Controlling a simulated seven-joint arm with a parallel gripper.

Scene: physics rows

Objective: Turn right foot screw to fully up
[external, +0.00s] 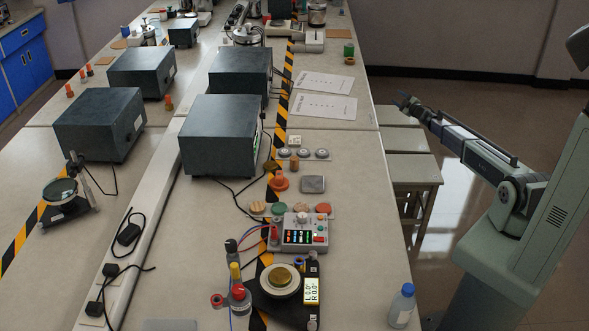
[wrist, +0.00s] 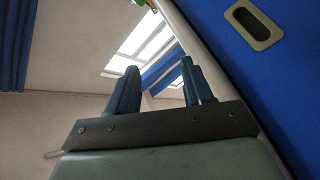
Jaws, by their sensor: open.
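A black-based instrument (external: 262,308) stands near the front of the table, with a round brass-coloured disc (external: 283,277) on top. A yellow display (external: 312,291) on its right side appears to read 0.0° and R 0.0°. Small upright knobs show at its right corners, one at the back (external: 313,256) and one at the front (external: 312,323). I cannot tell which is the right foot screw or how high it is set. My gripper (external: 404,101) is open and empty, far from the instrument, beyond the table's right edge. Its two spread fingers (wrist: 160,72) show in the wrist view.
A water bottle (external: 403,306) stands at the front right of the table. Stools (external: 412,170) stand below my arm.

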